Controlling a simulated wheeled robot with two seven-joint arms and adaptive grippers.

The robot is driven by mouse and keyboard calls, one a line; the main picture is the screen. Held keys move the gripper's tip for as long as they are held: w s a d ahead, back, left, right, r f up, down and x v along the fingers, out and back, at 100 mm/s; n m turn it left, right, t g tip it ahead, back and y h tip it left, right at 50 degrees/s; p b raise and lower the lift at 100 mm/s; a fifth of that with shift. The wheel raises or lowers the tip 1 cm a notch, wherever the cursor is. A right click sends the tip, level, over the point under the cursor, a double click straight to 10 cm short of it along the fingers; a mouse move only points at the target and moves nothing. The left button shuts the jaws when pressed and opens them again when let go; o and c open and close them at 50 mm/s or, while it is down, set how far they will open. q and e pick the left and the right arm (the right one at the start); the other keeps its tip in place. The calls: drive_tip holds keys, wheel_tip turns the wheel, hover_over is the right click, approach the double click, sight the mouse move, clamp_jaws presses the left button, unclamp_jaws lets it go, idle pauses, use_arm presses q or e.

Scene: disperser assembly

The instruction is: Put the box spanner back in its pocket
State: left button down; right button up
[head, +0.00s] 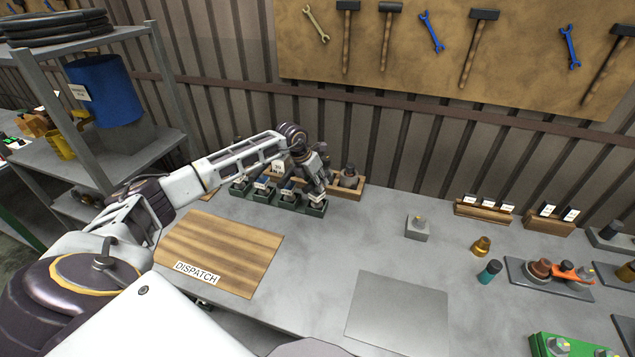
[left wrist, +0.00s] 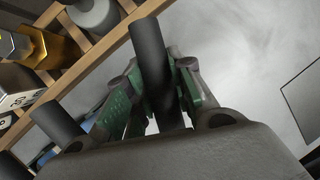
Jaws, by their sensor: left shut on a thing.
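My left gripper (head: 318,178) is at the right end of a row of green pocket blocks (head: 287,203) near the back wall. In the left wrist view the left gripper (left wrist: 165,100) is shut around an upright dark grey cylinder (left wrist: 150,50), which appears to be the box spanner. The fingers press it from both sides. Its lower end is hidden, so I cannot tell whether it sits inside a pocket or just above one. Another dark cylinder (left wrist: 56,122) stands to the left in the same row. My right gripper is not in view.
A wooden rack (head: 345,190) with a grey-topped bottle (head: 349,176) stands close behind the gripper. A wooden dispatch board (head: 220,250) lies in front. A small grey block (head: 418,229) stands to the right. The bench between them is clear.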

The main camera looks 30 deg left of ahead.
use_arm(q)
drive_tip(key=c, duration=1.2)
unclamp_jaws()
drive_tip(key=shift+c, duration=0.2)
drive_tip(key=shift+r, duration=0.15)
drive_tip(key=shift+s+a+r, duration=0.15)
drive_tip(key=shift+s+r, duration=0.1)
drive_tip(key=shift+r, duration=0.3)
drive_tip(key=b+v, duration=0.1)
drive_tip(key=v, duration=0.8)
drive_tip(key=shift+r+b, duration=0.1)
drive_tip(key=shift+b, duration=0.3)
drive_tip(key=shift+v, duration=0.75)
drive_tip(key=shift+s, duration=0.1)
